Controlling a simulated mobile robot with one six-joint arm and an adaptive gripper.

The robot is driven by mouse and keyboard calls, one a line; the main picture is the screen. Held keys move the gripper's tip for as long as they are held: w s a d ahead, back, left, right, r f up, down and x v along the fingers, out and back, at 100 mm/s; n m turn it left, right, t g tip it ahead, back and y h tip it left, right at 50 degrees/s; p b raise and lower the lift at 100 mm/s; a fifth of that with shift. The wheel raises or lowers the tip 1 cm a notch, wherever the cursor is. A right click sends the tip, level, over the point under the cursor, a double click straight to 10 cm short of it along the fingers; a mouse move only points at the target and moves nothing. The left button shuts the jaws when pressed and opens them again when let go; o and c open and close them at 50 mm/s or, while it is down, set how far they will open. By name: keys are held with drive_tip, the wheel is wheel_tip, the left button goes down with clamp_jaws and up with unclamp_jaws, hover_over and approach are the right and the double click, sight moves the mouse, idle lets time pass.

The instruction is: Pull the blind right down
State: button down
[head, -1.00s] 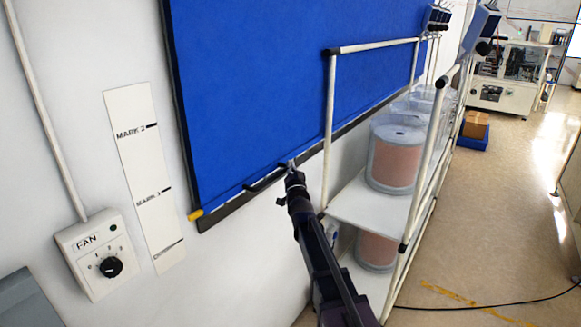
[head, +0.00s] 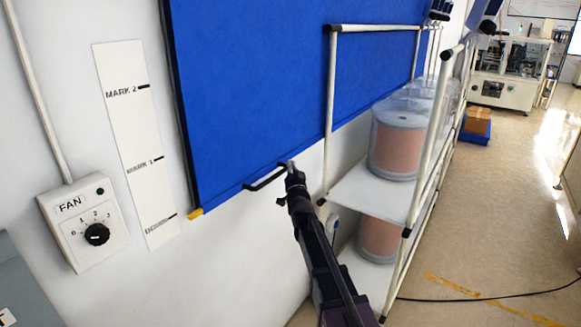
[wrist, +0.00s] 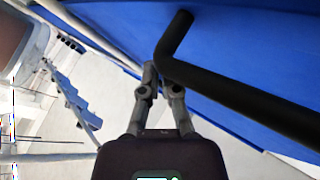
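The blue blind (head: 290,80) hangs on the wall, its lower edge slanting across the head view; it also fills the top of the wrist view (wrist: 240,30). A black bar handle (head: 262,180) sits near its bottom edge. The yellow tab (head: 196,213) at its lower left corner is about level with the lowest mark on the white scale strip (head: 130,130). My gripper (head: 289,167) is at the handle's right end. In the wrist view, its fingers (wrist: 159,68) are nearly together, right at the bend of the handle (wrist: 240,90); no bar shows between them.
A white-framed rack (head: 372,188) with large clear-sided reels (head: 395,145) stands close to the right of my arm. A FAN switch box (head: 83,225) is on the wall at left. Open floor (head: 490,220) lies to the right, with a black cable across it.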

idle(0.5)
wheel_tip(320, 180, up, 4)
drive_tip(key=d+p, duration=0.2)
drive_tip(key=p, duration=0.2)
drive_tip(key=a+b+v, duration=0.1)
drive_tip(key=b+v, duration=0.2)
drive_tip(key=v, duration=0.6)
drive_tip(key=shift+s+d+f, duration=0.25)
drive_tip(key=shift+d+f, duration=0.1)
drive_tip(key=shift+d, duration=0.05)
drive_tip(key=s+d+f+n+g+h+p, duration=0.1)
drive_tip(key=s+d+f+g, duration=0.1)
drive_tip(key=s+f+g, duration=0.35)
drive_tip(key=s+d+f+n+g, duration=0.25)
drive_tip(key=f+g, duration=0.35)
drive_tip(key=f, duration=0.4)
drive_tip(key=s+d+f+g, duration=0.1)
drive_tip(key=s+f+g, duration=0.1)
drive_tip(key=s, duration=0.4)
drive_tip(key=s+d+f+g, duration=0.2)
drive_tip(key=s+g, duration=0.2)
drive_tip(key=s, duration=0.3)
drive_tip(key=s+d+f+g+h+p, duration=0.1)
drive_tip(key=s+f+g, duration=0.1)
drive_tip(key=s+g, duration=0.2)
drive_tip(key=s+n, duration=0.1)
drive_tip(key=s, duration=0.2)
drive_tip(key=shift+d, duration=0.2)
